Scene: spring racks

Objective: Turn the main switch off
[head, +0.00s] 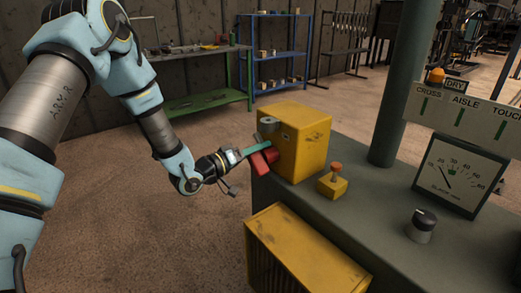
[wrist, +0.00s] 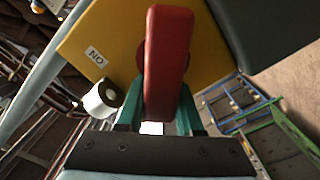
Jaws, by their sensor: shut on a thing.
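The main switch is a yellow box (head: 302,140) on the near left corner of the grey-green bench, with a red lever (head: 269,158) on its left side. In the wrist view the red lever (wrist: 168,60) stands lengthwise in front of the yellow face (wrist: 110,35), and an "ON" label (wrist: 96,56) shows beside it. My gripper (head: 262,147) reaches the lever from the left. In the wrist view the teal fingers (wrist: 160,112) are on both sides of the lever, shut on it. The lever's pivot is mostly hidden behind it.
A grey cylinder (head: 268,125) sits on the box beside the lever. On the bench are an orange-topped button (head: 334,178), a black knob (head: 422,226), a gauge (head: 459,176) and a green post (head: 400,85). A yellow ribbed unit (head: 305,250) stands below. Open floor lies left.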

